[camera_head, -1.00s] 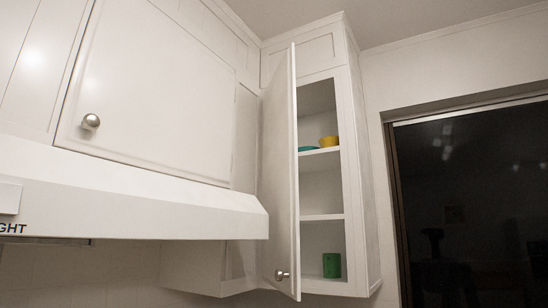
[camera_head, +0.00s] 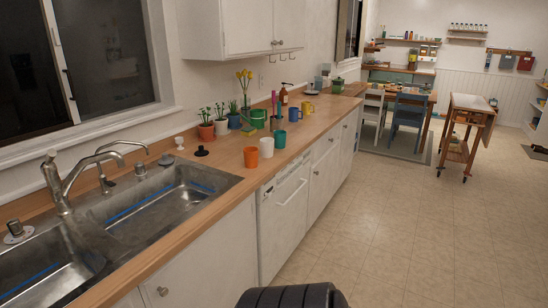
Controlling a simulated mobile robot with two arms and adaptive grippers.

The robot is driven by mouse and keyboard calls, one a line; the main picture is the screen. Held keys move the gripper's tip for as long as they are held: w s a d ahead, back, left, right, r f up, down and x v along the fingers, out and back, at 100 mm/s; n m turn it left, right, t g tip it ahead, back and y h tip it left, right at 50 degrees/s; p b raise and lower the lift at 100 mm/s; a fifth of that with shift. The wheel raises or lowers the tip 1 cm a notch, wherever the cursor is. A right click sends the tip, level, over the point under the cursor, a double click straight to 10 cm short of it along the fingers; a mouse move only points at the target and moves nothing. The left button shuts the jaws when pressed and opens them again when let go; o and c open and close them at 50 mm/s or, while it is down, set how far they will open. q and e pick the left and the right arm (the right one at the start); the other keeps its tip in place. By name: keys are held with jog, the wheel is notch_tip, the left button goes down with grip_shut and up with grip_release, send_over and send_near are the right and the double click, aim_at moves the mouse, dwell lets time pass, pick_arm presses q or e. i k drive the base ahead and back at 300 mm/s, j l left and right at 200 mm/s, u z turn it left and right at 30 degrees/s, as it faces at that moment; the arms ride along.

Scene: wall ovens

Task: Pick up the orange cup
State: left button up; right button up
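The orange cup (camera_head: 251,157) stands on the wooden counter (camera_head: 220,165), near its front edge and just right of the sink. A white cup (camera_head: 266,148) stands close behind it to the right, and a green cup (camera_head: 280,139) stands just beyond that. Neither gripper can be made out. A dark rounded part at the bottom edge, likely mine, is cut off by the frame.
The steel sink (camera_head: 165,195) and faucet (camera_head: 65,190) are at the left. Potted plants (camera_head: 206,130), a blue cup (camera_head: 293,114) and a yellow cup (camera_head: 308,108) stand farther back. The tiled floor (camera_head: 400,230) right of the cabinets is clear.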

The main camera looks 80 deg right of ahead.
aim_at(251, 153)
jog(key=z, duration=2.45)
jog(key=i+l+u, duration=0.15)
jog(key=i, duration=0.3)
jog(key=l, duration=0.1)
